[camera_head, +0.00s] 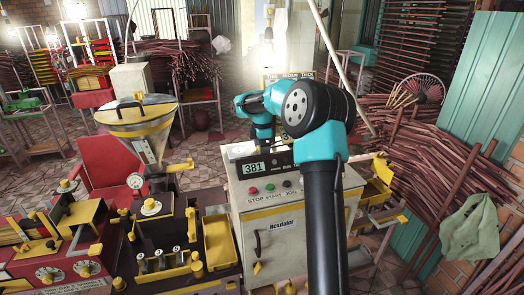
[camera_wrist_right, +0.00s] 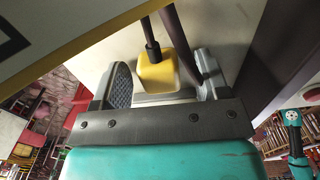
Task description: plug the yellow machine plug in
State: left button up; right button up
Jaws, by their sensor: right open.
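The yellow plug (camera_wrist_right: 155,72) hangs on a dark cable (camera_wrist_right: 151,35) in the right wrist view. My right gripper (camera_wrist_right: 163,80) is open, with the plug between its two dark, padded fingers. I see a gap beside the left finger; contact on the right side is unclear. A pale panel lies close behind the plug. In the head view my right arm reaches over the cream control box (camera_head: 290,220), and its fingers and the plug are hidden there. No socket can be made out. My left gripper is not in view.
The box carries a 381 display (camera_head: 254,168) and several buttons. A yellow-and-black machine bench (camera_head: 165,225) stands to its left, with a yellow tray (camera_head: 220,240) against it. A yellow hopper (camera_head: 137,112) is behind. Incense stick bundles (camera_head: 425,150) fill the right.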

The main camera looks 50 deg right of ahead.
jog(key=c, duration=1)
jog(key=shift+o, duration=0.2)
jog(key=shift+r, duration=0.15)
notch_tip(320, 180, up, 10)
jog(key=shift+f, duration=0.1)
dwell(0.4)
